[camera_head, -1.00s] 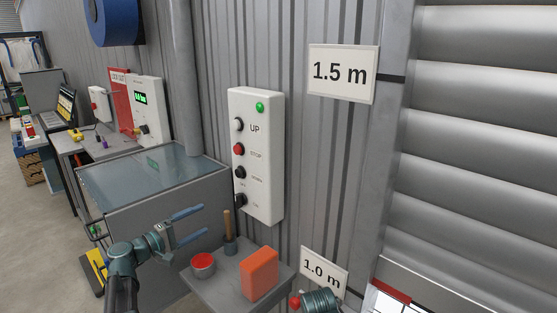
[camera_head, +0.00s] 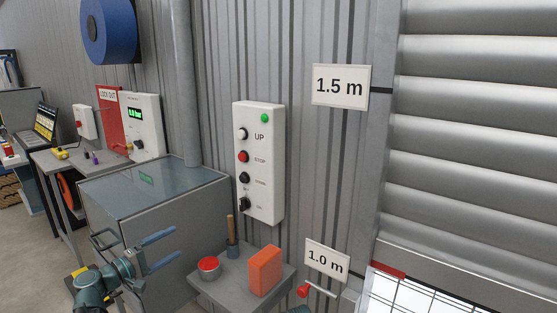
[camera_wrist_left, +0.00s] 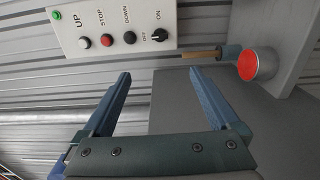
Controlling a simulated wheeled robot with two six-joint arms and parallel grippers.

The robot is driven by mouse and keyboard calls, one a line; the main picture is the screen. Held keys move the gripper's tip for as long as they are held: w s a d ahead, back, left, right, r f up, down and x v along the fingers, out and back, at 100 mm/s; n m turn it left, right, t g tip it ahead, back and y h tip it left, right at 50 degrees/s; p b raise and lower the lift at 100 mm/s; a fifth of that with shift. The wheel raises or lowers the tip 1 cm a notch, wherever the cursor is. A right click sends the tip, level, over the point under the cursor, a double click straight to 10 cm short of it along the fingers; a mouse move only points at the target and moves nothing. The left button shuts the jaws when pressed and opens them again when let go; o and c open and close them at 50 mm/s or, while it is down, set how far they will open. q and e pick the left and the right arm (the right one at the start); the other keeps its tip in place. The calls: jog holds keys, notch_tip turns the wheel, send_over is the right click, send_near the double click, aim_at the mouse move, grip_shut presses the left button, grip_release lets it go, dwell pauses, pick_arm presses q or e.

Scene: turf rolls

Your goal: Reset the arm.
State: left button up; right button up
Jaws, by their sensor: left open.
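My left gripper (camera_head: 176,246) is open and empty at the lower left of the head view, in front of the grey cabinet. Its two blue fingers point right, toward the wall side. In the left wrist view the open fingers (camera_wrist_left: 160,76) have nothing between them. The white control box (camera_head: 259,163) with a lit green lamp, buttons and a switch is on the wall, apart from the gripper. It also shows in the left wrist view (camera_wrist_left: 115,28). My right gripper is not in view.
A grey shelf (camera_head: 228,289) holds a red-topped tin (camera_head: 208,268), an orange block (camera_head: 265,270) and a wooden-handled tool (camera_head: 231,232). The glass-topped cabinet (camera_head: 150,215) stands left. A roller door (camera_head: 475,130) fills the right. A red-handled crank (camera_head: 303,290) is low on the wall.

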pick_arm(q)
jog(key=s+d+f+m+g+p, duration=0.1)
jog(key=s+d+f+m+g, duration=0.2)
jog(key=d, duration=0.4)
jog(key=s+d+f+m+g+y, duration=0.1)
jog(key=s+d+f+m+g, duration=0.2)
jog(key=d, duration=0.4)
jog(key=s+d+f+m+g+p, duration=0.1)
jog(key=s+d+f+g, duration=0.15)
jog(key=d+f, duration=0.35)
jog(key=s+d+f+m+g+y+p, duration=0.1)
jog(key=s+d+f+m+g+y, duration=0.1)
jog(key=s+y, duration=0.3)
jog(key=s+d+f+m+g+y+p, duration=0.1)
jog(key=s+d+f+m+g+y, duration=0.2)
jog(key=s, duration=0.9)
jog(key=f+m+g+y, duration=0.1)
jog(key=m+y, duration=0.1)
jog(key=y, duration=0.1)
jog(key=shift+s+d, duration=0.15)
jog(key=shift+s, duration=0.05)
